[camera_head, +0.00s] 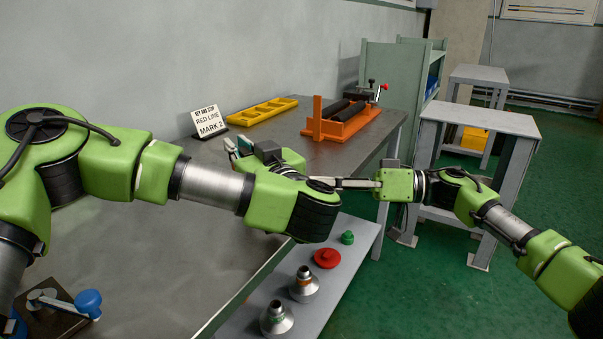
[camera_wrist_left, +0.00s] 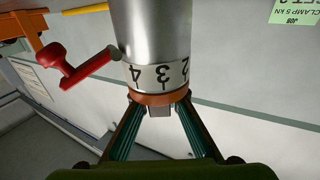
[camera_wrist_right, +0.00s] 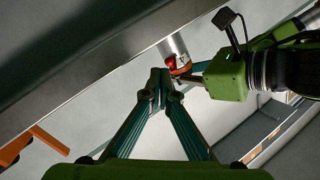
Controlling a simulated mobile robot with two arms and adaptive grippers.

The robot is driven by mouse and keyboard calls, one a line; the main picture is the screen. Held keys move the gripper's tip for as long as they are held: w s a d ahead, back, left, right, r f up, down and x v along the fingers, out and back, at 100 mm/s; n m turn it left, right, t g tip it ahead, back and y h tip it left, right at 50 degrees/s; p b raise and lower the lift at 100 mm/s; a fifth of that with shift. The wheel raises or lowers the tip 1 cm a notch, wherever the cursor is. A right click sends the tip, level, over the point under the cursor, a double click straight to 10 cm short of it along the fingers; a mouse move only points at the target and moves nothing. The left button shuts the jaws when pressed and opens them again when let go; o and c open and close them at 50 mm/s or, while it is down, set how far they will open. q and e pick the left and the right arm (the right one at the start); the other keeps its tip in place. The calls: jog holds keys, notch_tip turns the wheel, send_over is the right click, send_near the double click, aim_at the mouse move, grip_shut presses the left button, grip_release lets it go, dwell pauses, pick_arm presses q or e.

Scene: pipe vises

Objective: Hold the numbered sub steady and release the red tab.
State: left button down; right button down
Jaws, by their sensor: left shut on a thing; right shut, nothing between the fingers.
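The numbered sub is a grey metal cylinder (camera_wrist_left: 155,30) with a white band of black numerals 2, 3, 4 and an orange-brown ring at its end. My left gripper (camera_wrist_left: 160,104) is shut on this ring end. In the right wrist view, a red piece (camera_wrist_right: 170,62) shows by the sub (camera_wrist_right: 176,45). My right gripper (camera_wrist_right: 160,80) is shut and empty, apart from the sub. In the head view my left gripper (camera_head: 238,148) hides most of the sub.
An orange vise (camera_head: 340,125) with black rollers and a yellow tray (camera_head: 262,110) stand on the bench. A lower shelf (camera_head: 350,265) holds metal fittings (camera_head: 304,285), a red cap (camera_head: 327,258) and a green cap (camera_head: 347,238).

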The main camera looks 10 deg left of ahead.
jog(key=shift+d+f, duration=0.35)
jog(key=shift+d, duration=0.35)
jog(key=shift+d+f, duration=0.3)
jog(key=shift+d, duration=0.35)
jog(key=shift+d+f, duration=0.35)
jog(key=shift+d, duration=0.35)
pick_arm(q)
jog(key=c, duration=2)
grip_release()
